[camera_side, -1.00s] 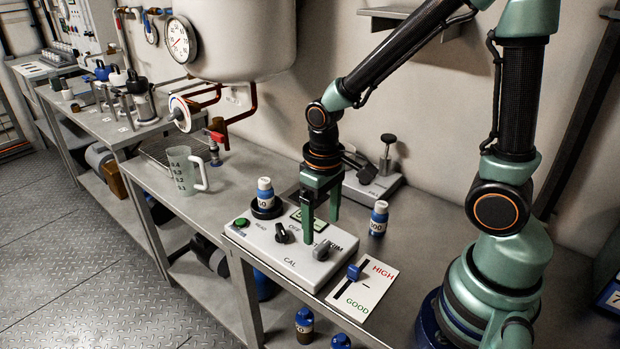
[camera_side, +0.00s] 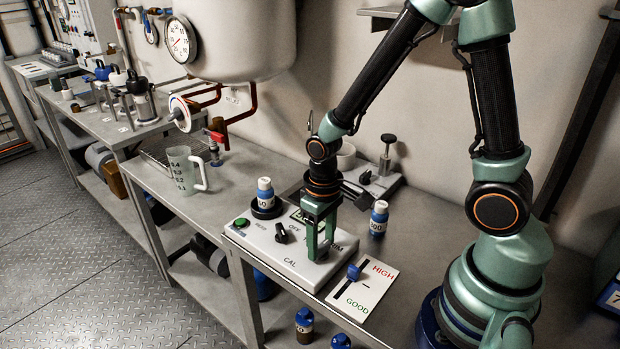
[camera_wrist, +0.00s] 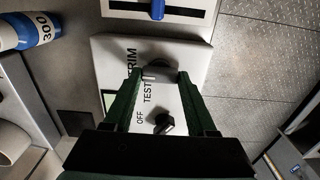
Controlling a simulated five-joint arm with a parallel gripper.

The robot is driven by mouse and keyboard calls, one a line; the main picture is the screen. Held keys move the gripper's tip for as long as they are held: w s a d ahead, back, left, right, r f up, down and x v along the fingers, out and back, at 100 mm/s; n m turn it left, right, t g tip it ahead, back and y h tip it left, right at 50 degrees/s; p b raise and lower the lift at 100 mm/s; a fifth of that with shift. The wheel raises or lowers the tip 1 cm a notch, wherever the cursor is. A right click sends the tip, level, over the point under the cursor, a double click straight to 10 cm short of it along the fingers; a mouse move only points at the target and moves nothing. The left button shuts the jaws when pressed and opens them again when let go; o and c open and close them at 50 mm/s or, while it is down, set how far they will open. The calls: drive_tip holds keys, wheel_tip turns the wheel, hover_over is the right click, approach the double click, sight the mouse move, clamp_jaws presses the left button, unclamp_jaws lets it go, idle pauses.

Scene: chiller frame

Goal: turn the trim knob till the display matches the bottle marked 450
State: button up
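A white meter box (camera_side: 262,247) stands on the bench with a green button (camera_side: 241,222), a black OFF/TEST switch (camera_side: 282,232) and a small display (camera_side: 297,213). My gripper covers part of the display, and its reading is unclear. The grey trim knob (camera_wrist: 159,70) sits between my gripper's fingertips (camera_wrist: 160,75) in the wrist view; the fingers hide it in the side view. Whether they touch it I cannot tell.
A bottle marked 300 (camera_wrist: 38,30) stands behind the box; it also shows in the side view (camera_side: 378,218). A HIGH/GOOD card (camera_side: 368,290) with a blue slider lies right of the box. A clear jug (camera_side: 182,172) stands left. Several blue-capped bottles (camera_side: 305,325) are below the bench.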

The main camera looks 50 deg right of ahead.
drive_tip(key=shift+c, duration=0.4)
drive_tip(key=shift+n, duration=0.3)
drive_tip(key=n, duration=0.3)
drive_tip(key=shift+n, duration=1.7)
drive_tip(key=o, duration=1.4)
drive_tip(key=shift+c, duration=0.2)
